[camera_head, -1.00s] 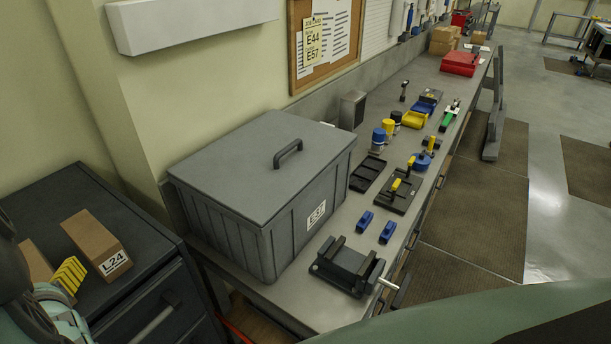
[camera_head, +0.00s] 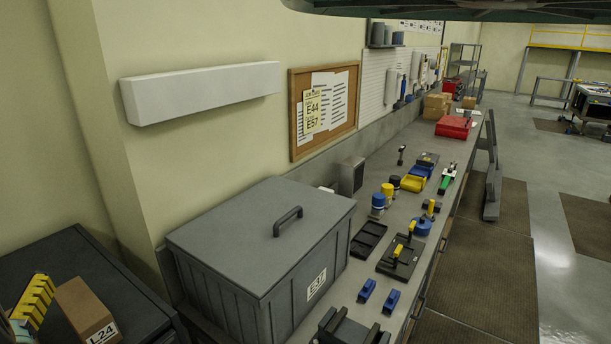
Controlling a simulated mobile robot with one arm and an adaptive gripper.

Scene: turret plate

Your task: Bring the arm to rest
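My gripper does not show in the camera_head view, so whether it is open or shut is hidden. A pale teal piece that looks like part of my arm (camera_head: 8,331) just enters at the lower left corner. A dark teal, curved part of my own body (camera_head: 430,8) crosses the top edge. A yellow toothed piece (camera_head: 35,301) stands beside the teal piece, left of a brown box labelled L24 (camera_head: 82,305). I cannot tell whether the yellow piece touches my arm.
Blue blocks (camera_head: 391,301), a black fixture (camera_head: 352,333), trays, yellow and blue parts and a red case (camera_head: 453,127) line the bench (camera_head: 345,285). The floor on the right (camera_head: 550,270) is clear.

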